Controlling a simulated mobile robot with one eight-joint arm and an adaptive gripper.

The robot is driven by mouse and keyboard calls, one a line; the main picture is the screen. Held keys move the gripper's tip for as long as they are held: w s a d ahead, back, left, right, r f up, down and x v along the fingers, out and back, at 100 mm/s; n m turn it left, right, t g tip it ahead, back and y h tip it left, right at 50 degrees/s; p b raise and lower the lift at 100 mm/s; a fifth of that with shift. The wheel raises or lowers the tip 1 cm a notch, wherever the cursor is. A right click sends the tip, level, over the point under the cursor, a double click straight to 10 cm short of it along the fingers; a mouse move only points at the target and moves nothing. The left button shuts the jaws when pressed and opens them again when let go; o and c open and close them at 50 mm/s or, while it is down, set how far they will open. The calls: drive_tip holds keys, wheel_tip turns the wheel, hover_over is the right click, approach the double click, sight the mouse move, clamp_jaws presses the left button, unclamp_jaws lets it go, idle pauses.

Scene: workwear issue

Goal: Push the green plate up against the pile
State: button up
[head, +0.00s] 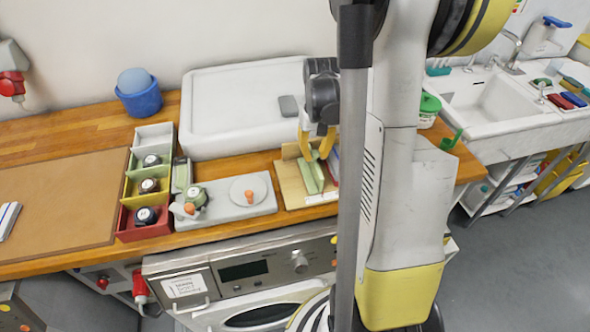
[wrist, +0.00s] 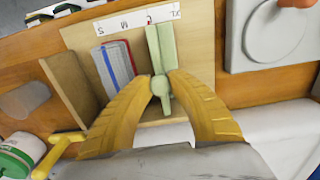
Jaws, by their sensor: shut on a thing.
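The green plate (wrist: 165,95) stands in a light wooden tray (wrist: 185,28), seen nearly edge-on in the wrist view, with a round knob on its near side. My gripper (wrist: 161,86) is shut on this knob. The pile (wrist: 114,65), with blue, white and red edges, lies to the left of the plate in the wrist view. A narrow strip of bare tray shows between plate and pile. In the head view the green plate (head: 310,176) is under my gripper (head: 316,155), and the pile is partly hidden behind my arm.
A wooden block wall (wrist: 66,82) stands beyond the pile in the wrist view. A white size strip (wrist: 138,20) lies along the tray edge. A grey board with a round disc (head: 248,190) is left of the tray, and a white basin (head: 240,100) is behind.

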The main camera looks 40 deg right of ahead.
drive_tip(key=shift+s+d+b, duration=0.1)
drive_tip(key=shift+s+d, duration=0.55)
drive_tip(key=shift+d, duration=0.75)
drive_tip(key=shift+s+d+b, duration=0.1)
drive_tip(key=shift+s+d, duration=0.6)
drive_tip(key=shift+d, duration=0.65)
drive_tip(key=shift+s+d+b, duration=0.1)
drive_tip(key=shift+s+d, duration=0.55)
drive_tip(key=shift+d, duration=0.75)
drive_tip(key=o, duration=0.7)
drive_tip(key=shift+o, duration=0.2)
drive_tip(key=shift+r, duration=0.1)
wheel_tip(320, 180, up, 8)
drive_tip(key=p, duration=0.5)
drive_tip(key=shift+p, duration=0.3)
drive_tip(key=shift+a, duration=0.1)
